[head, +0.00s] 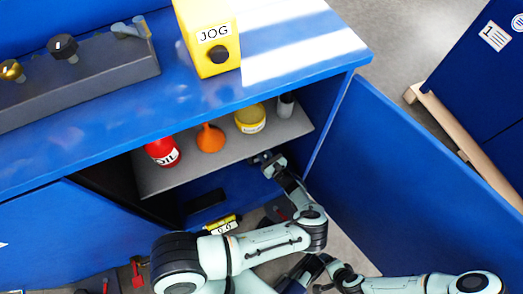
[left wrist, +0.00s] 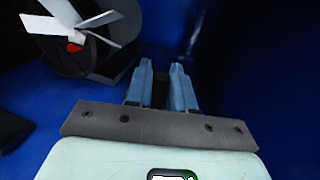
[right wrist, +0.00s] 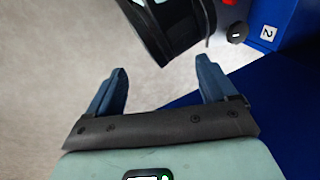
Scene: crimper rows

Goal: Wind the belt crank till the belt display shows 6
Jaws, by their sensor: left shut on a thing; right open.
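My left gripper (head: 258,159) reaches into the open blue cabinet, at the front edge of its grey shelf. In the left wrist view its fingers (left wrist: 161,78) are close together on a small dark piece (left wrist: 160,92). I cannot tell whether this is the belt crank's handle; the rest of it is hidden. A small yellow unit (head: 222,225) with a white digit window stands low in the cabinet; it may be the belt display, and its digits look like zeros but are too small to be sure. My right gripper (right wrist: 160,84) is open and empty.
The shelf (head: 165,184) holds a red oil can (head: 162,151), an orange funnel (head: 210,138) and a yellow tin (head: 250,118). An open blue door (head: 410,180) stands to the right. A white-bladed wheel (left wrist: 80,30) is beside my left fingers. A yellow JOG box (head: 205,62) stands on top.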

